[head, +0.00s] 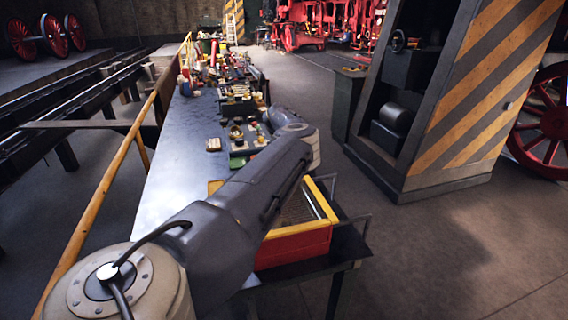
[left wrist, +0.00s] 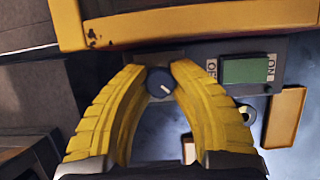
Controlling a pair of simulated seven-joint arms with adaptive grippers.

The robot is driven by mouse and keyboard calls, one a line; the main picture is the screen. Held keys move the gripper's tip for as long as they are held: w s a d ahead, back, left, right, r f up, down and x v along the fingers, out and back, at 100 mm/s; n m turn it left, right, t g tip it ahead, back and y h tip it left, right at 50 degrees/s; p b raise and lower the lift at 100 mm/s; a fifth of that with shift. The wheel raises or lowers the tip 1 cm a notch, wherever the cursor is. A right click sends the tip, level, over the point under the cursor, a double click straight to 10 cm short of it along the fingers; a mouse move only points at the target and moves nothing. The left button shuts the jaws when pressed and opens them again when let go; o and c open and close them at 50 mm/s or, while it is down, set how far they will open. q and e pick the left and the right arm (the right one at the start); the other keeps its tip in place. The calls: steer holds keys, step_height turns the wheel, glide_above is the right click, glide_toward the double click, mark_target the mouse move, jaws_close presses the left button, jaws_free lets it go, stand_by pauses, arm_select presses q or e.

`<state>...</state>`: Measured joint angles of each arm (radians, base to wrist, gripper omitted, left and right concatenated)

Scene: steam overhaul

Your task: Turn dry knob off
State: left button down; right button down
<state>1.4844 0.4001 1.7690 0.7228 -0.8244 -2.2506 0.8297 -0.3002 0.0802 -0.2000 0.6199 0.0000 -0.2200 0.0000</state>
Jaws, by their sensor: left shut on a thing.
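In the left wrist view a dark round knob (left wrist: 160,83) with a white pointer line sits on a grey control panel (left wrist: 228,56). The pointer line runs diagonally. My left gripper (left wrist: 160,82) has its two yellow ribbed fingers closed around the knob, one on each side. Right of the knob are a green rectangular switch (left wrist: 246,69) and labels reading "ON" and, partly hidden by the right finger, apparently "OFF". In the head view my left arm reaches over the bench, and its gripper is hidden. My right gripper is not in view.
A yellow frame edge (left wrist: 190,22) runs just above the panel. A tan block (left wrist: 285,116) lies at right. In the head view the long bench (head: 180,150) holds several small parts, with a red and yellow box (head: 295,245) at its near end. A striped pillar (head: 490,90) stands at right.

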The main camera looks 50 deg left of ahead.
arm_select(q)
steer(key=shift+n+t+h, duration=0.3)
steer(key=shift+n+t, duration=0.5)
steer(key=shift+n, duration=1.4)
steer(key=shift+d, duration=0.1)
steer(key=c, duration=1.1)
jaws_free()
steer(key=shift+o, duration=0.2)
